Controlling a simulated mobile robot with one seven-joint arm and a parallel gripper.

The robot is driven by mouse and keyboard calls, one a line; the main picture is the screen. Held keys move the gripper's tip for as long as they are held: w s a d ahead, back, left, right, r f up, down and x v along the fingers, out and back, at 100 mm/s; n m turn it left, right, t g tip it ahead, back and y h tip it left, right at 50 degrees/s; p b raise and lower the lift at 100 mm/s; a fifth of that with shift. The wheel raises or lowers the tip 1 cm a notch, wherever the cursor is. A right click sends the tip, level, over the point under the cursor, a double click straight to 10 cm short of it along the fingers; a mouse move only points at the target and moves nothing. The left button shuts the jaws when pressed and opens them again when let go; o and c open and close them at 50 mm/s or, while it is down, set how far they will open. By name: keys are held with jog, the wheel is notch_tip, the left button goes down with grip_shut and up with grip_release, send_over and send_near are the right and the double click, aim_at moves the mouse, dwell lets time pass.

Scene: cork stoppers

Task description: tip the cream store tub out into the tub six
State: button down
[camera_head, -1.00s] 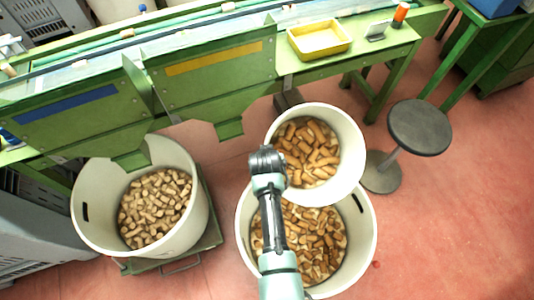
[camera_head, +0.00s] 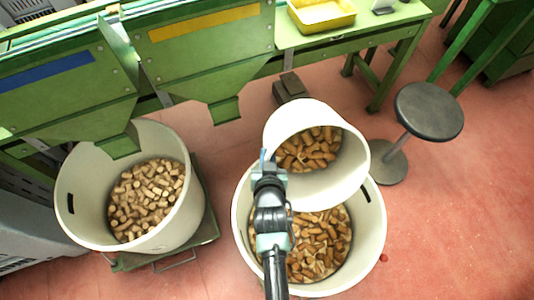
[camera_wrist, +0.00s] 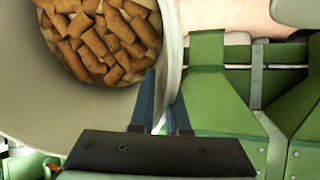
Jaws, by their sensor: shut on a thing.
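My gripper (camera_wrist: 172,112) is shut on the wall of a cream tub (camera_head: 345,180) that holds brown corks (camera_head: 312,148). This tub is tilted, its mouth turned down toward the front, over a larger cream tub (camera_head: 376,225) on the floor. The lower tub has brown corks (camera_head: 318,245) in it. In the wrist view the held tub's rim (camera_wrist: 172,50) passes between the blue fingers and corks (camera_wrist: 105,40) lie inside. My arm hides part of both tubs. I cannot tell which tub carries the name six.
Another cream tub (camera_head: 75,180) with paler corks stands on a green trolley (camera_head: 205,235) at the left. Green hoppers (camera_head: 210,60) hang behind. A grey stool (camera_head: 430,110) stands at the right. A yellow tray (camera_head: 320,14) sits on the green bench.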

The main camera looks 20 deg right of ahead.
jog(key=shift+s+f+t+b, duration=0.3)
jog(key=shift+f+t+b, duration=0.25)
jog(key=shift+b, duration=0.6)
jog(key=s+t+b, duration=0.1)
jog(key=b, duration=0.1)
jog(key=s+t+h+b, duration=0.1)
jog(key=b, duration=0.2)
jog(key=s+t+b, duration=0.1)
jog(key=t+b, duration=0.1)
jog(key=shift+s+a+f+b, duration=0.1)
jog(key=shift+s+a+b, duration=0.25)
jog(key=shift+s+a, duration=0.05)
jog(key=s+a+r+t+h+b, duration=0.1)
jog(key=s+r+t+b, duration=0.2)
jog(key=b, duration=0.6)
jog(key=shift+s+a+r+m+t+h, duration=0.2)
jog(key=shift+s+m+t+h, duration=0.15)
jog(key=shift+s+t, duration=1.05)
jog(key=shift+s+g, duration=0.3)
jog(key=shift+g, duration=0.05)
